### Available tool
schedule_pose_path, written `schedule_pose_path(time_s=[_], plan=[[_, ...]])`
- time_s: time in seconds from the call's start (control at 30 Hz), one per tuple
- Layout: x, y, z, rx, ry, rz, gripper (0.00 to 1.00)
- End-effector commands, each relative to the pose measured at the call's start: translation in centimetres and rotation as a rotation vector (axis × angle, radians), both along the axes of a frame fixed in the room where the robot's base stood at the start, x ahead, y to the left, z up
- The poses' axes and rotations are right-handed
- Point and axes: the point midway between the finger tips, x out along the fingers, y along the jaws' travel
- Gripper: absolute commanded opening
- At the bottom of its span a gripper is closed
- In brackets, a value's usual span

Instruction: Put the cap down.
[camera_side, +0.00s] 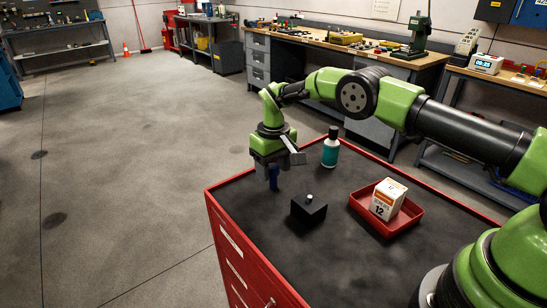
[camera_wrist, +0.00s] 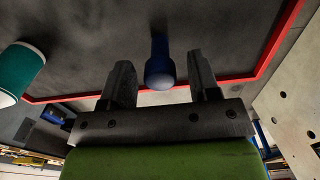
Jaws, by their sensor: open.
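A teal bottle (camera_side: 330,150) with a white shoulder and a dark cap (camera_side: 333,132) on it stands upright on the cart's dark top. Part of the bottle shows at the left edge of the wrist view (camera_wrist: 24,68). My gripper (camera_side: 272,167) is open at the cart's far left part, left of the bottle. A slim blue round-ended piece (camera_side: 273,180) is directly below it. In the wrist view this blue piece (camera_wrist: 160,74) appears between the two fingers, with a gap on each side. No separate loose cap can be made out.
A black block (camera_side: 309,210) with a small white knob sits nearer the camera. A red tray (camera_side: 362,208) holding a white and orange carton (camera_side: 387,199) is to its right. The cart's red rim (camera_side: 226,186) runs close to my gripper. Free top lies around the block.

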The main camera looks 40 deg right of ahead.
Motion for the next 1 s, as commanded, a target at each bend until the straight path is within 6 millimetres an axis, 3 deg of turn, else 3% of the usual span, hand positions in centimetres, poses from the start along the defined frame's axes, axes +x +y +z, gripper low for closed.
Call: schedule_pose_path(time_s=[0.17,0.5,0.7,1.0], plan=[[0.1,0.0,2.5,-0.001,-0.005,0.001,0.56],[0.1,0.0,9.8,-0.001,-0.004,0.0,0.56],[0.0,0.0,11.8,0.0,-0.001,-0.001,0.56],[-0.1,0.0,13.1,0.003,-0.012,-0.004,0.56]])
